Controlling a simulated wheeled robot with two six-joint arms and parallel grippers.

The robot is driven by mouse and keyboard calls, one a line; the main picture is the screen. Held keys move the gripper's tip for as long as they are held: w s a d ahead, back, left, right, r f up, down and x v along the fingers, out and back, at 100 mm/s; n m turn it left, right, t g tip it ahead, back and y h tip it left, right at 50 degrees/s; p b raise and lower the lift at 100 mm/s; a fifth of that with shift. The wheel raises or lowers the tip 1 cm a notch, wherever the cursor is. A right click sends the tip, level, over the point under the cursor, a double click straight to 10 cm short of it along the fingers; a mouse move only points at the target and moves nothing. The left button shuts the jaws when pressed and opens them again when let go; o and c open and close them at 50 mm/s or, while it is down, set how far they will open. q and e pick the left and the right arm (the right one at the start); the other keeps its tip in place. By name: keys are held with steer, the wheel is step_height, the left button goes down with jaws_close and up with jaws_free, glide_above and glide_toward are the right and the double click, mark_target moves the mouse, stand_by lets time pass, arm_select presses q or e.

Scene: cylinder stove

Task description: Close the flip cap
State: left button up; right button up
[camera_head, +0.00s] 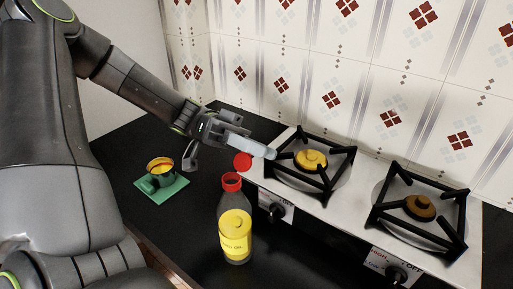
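A clear bottle (235,225) with yellow contents and a yellow label stands upright on the dark counter in front of the stove. Its red neck (231,182) is open at the top. The red flip cap (243,162) stands raised above and slightly right of the neck. My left gripper (229,160) comes in from the upper left with its fingers spread wide apart. One long finger reaches right, just above and behind the cap; the other hangs down to the left. Nothing shows between the fingers; whether the long finger touches the cap, I cannot tell. My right gripper is out of view.
The white stove (345,212) with two black burner grates and front knobs lies right of the bottle. A tiled wall rises behind. Dark counter between cup and bottle is clear.

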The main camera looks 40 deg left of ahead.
arm_select(q)
steer(key=shift+c, duration=0.2)
jaws_close()
